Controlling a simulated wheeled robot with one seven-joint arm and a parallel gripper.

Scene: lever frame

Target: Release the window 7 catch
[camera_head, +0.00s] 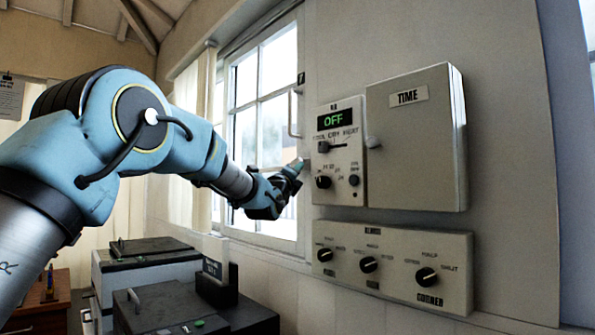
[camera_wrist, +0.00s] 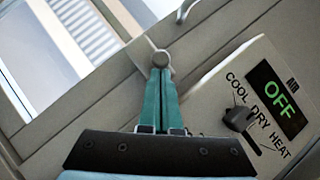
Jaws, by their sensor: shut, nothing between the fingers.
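The window marked 7 (camera_head: 262,130) is in the left middle of the head view, its panes bright. A slim upright handle (camera_head: 291,112) stands on its right frame edge; what looks like its lower end (camera_wrist: 185,11) shows at the top of the wrist view. A small grey round-ended piece (camera_wrist: 162,59), perhaps the catch, lies just beyond my fingertips in the wrist view. My gripper (camera_head: 298,164) is shut and empty, its teal fingers (camera_wrist: 160,72) together, beside the window's right edge. I cannot tell whether the tips touch the piece. My gripper hides it in the head view.
A control panel reading OFF (camera_head: 341,173) is close right of my gripper, its mode lever (camera_wrist: 238,118) near the fingers. A TIME box (camera_head: 415,150) juts from the wall beyond. A panel with several knobs (camera_head: 393,290) is below. Dark-topped cabinets (camera_head: 195,310) stand at lower left.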

